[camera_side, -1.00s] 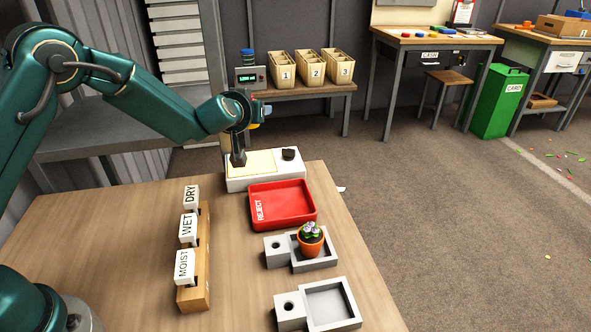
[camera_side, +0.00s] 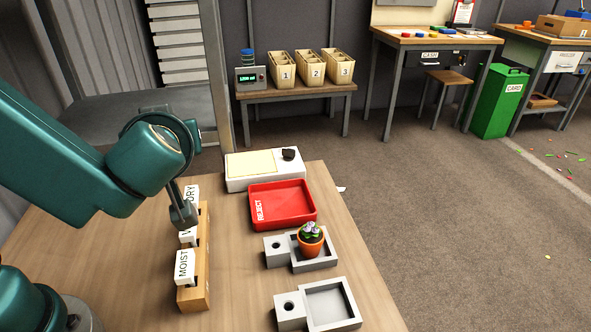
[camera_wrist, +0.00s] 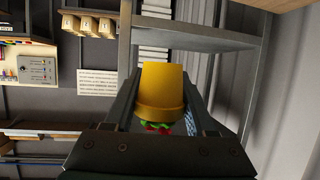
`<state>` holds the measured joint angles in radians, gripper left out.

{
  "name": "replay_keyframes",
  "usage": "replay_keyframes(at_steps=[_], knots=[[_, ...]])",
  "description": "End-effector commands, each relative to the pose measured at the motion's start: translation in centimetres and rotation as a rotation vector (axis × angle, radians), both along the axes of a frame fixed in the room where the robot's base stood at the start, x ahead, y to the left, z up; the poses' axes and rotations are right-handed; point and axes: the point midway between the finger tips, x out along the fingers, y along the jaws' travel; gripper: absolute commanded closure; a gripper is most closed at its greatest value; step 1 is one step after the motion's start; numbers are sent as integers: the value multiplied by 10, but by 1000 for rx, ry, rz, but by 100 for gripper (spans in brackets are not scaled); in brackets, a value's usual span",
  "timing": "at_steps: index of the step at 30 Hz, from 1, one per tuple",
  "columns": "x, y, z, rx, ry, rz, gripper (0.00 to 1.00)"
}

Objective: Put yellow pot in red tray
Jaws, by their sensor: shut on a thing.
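The yellow pot (camera_wrist: 162,88) is between the two fingers of my gripper (camera_wrist: 164,100) in the wrist view. My gripper is shut on it. Green leaves and red blooms show at its lower end in that picture, partly hidden by the gripper body. The pot cannot be made out in the side view, where my arm's end is in front of the label rack. The red tray (camera_side: 283,203), marked REJECT, lies on the table to the right of my arm's end, and it is empty.
A wooden rack (camera_side: 196,297) with label cards stands left of the tray. A white device (camera_side: 235,182) is behind the tray. An orange pot with a plant (camera_side: 311,241) sits in a grey holder in front of it; another grey holder (camera_side: 289,322) is empty.

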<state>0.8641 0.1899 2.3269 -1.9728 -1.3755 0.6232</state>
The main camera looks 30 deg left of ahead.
Motion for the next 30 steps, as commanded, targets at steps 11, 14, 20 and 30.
replay_keyframes(at_steps=[11,14,20,30], knots=[[70,-62,9,-2,-2,-281,100],[112,-77,9,-1,-1,-396,100],[175,-70,-5,1,4,-527,100],[223,15,-47,-3,4,-501,100]])
